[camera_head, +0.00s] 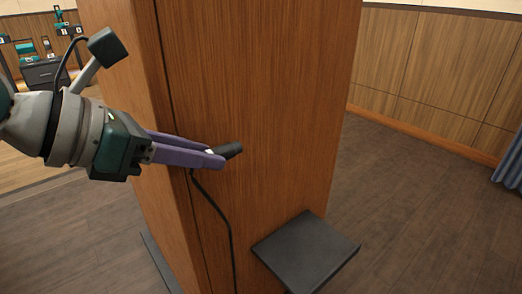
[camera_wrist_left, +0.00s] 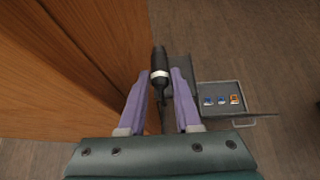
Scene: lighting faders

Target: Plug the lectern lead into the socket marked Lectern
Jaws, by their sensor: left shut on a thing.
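My left gripper (camera_head: 217,156) has its purple fingers shut on a black plug (camera_head: 231,149) with a pale band. I take the plug to be the lectern lead's end. It points away from the fingers, in front of the wooden cabinet face. A thin black lead (camera_head: 228,225) hangs from the gripper down along the cabinet. In the left wrist view the plug (camera_wrist_left: 159,61) sits between the fingertips (camera_wrist_left: 160,78) and points up the picture. No socket and no Lectern marking shows in either view. My right gripper is out of view.
A tall wooden cabinet (camera_head: 270,90) fills the middle. A dark flat shelf (camera_head: 305,252) juts out low at its front. An open grey tray or drawer (camera_wrist_left: 221,88) with several small coloured pieces shows in the left wrist view. Bare floor (camera_head: 420,200) lies to the right.

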